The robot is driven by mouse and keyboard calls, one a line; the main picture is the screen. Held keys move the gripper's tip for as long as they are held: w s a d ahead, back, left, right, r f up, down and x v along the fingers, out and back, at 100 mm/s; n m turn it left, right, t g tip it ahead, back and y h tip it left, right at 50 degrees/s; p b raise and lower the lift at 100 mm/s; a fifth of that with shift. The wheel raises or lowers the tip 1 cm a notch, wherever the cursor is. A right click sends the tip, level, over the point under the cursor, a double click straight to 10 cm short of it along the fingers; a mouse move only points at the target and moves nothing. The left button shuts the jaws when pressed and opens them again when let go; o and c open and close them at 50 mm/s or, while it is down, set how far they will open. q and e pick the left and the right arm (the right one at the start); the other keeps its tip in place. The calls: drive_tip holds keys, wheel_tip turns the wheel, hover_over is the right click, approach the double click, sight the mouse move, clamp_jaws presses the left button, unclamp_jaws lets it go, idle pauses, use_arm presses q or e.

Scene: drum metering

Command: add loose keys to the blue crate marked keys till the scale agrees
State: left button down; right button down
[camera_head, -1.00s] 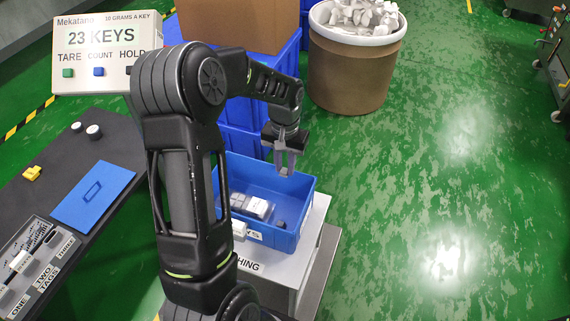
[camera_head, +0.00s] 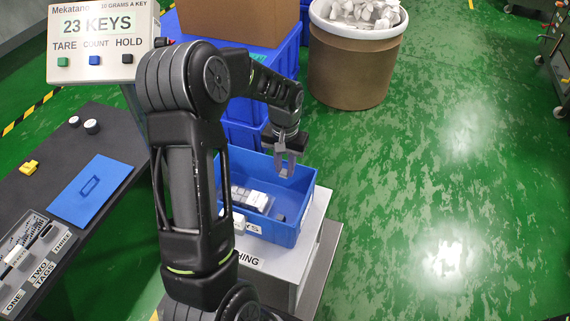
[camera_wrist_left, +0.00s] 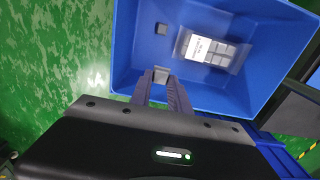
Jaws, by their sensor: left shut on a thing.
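The blue crate (camera_head: 303,208), its label partly hidden and ending in "YS", stands on the scale platform (camera_head: 268,261). Inside lie a clear bag of grey keys with a white label (camera_wrist_left: 208,48) and one loose dark key (camera_wrist_left: 161,29). My left gripper (camera_head: 285,172) points down over the crate. In the left wrist view it is shut on a small grey key (camera_wrist_left: 161,74) at its fingertips. My right gripper is not in view.
A brown drum (camera_head: 348,72) of white pieces stands behind. Blue crates (camera_head: 288,60) with a cardboard box (camera_head: 230,18) are stacked behind my arm. Green floor at right is clear.

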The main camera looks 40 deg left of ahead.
use_arm(q)
drive_tip(key=b, duration=0.6)
hover_over(285, 202)
drive_tip(key=shift+f, duration=4.7)
drive_tip(key=shift+f+b, duration=1.65)
drive_tip(key=shift+f, duration=0.85)
drive_tip(key=c, duration=1.1)
unclamp_jaws()
drive_tip(key=shift+c, duration=0.2)
drive_tip(key=shift+r, duration=0.15)
wheel_tip(285, 202, up, 8)
drive_tip(key=p, duration=0.2)
drive_tip(key=shift+f, duration=0.25)
